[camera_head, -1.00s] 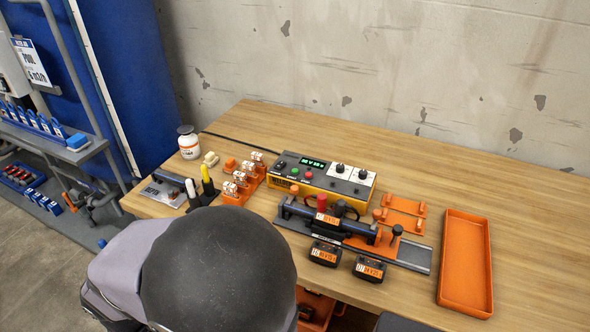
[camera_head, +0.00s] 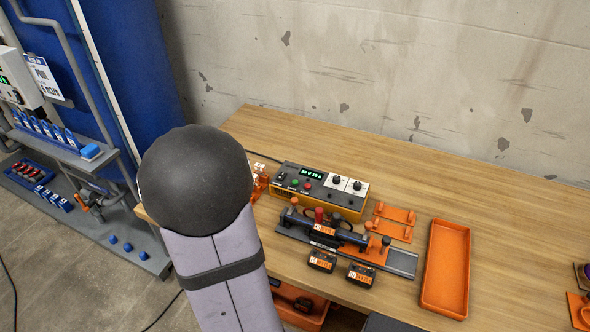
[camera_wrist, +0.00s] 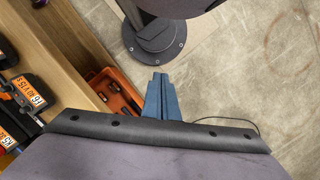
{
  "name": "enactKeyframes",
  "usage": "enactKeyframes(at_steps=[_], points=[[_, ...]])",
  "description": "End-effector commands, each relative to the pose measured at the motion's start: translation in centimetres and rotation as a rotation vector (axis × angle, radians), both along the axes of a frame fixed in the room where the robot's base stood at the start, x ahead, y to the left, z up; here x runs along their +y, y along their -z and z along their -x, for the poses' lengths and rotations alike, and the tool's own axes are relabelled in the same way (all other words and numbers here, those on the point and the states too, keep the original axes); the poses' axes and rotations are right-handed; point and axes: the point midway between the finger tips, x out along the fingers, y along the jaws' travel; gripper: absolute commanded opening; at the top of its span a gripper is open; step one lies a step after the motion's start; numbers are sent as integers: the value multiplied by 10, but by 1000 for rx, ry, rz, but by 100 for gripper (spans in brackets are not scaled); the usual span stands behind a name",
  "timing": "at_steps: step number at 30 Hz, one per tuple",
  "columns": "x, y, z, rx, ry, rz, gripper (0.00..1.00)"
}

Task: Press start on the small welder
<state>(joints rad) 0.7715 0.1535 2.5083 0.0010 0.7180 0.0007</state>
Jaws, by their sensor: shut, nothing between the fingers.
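The small welder (camera_head: 345,202) is a yellow-orange box with a dark top panel, standing towards the back of the bench. Its display (camera_head: 318,173) is lit green. A green button (camera_head: 295,183) and a red button (camera_head: 308,187) sit below the display, with two dark knobs at their right. My gripper (camera_wrist: 160,77) shows in the wrist view, with its blue fingers together and empty. It points down over the floor in front of the bench, apart from the welder. In the head view my arm hides the gripper and the left end of the bench.
A clamp fixture (camera_head: 335,237) with dark and orange parts lies before the welder. Two labelled dark blocks, one at the front (camera_head: 360,275), sit near it. An empty orange tray (camera_head: 446,268) lies right. An orange bin (camera_wrist: 113,92) stands below the bench.

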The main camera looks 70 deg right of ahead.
Motion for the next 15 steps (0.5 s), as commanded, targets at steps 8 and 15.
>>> enactKeyframes(at_steps=[8, 15], points=[[-52, -33, 27, 5, 410, -73, 0], [-115, -47, 42, -78, 830, -126, 0]])
